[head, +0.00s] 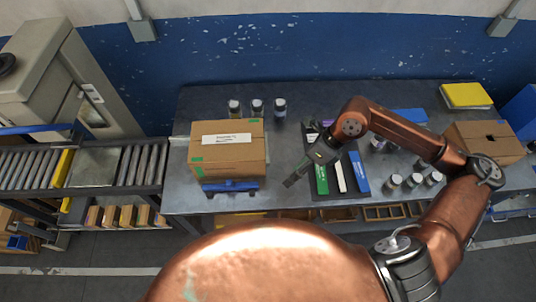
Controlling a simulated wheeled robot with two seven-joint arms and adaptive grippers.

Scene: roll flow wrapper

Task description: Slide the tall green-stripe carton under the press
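A brown cardboard box (228,163) with a white label and small green marks stands on the left half of the grey table. On a dark mat (332,199) right of it lie a narrow green carton (321,179), a white one (340,177) and a blue one (359,172). I cannot tell for sure which is the green-stripe carton. No press can be clearly made out. My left gripper is not in view.
Several small jars (413,180) stand right of the mat, and 3 more (257,107) behind the box. A blue fixture (230,187) sits at the box's front. A roller conveyor (30,168) is at left.

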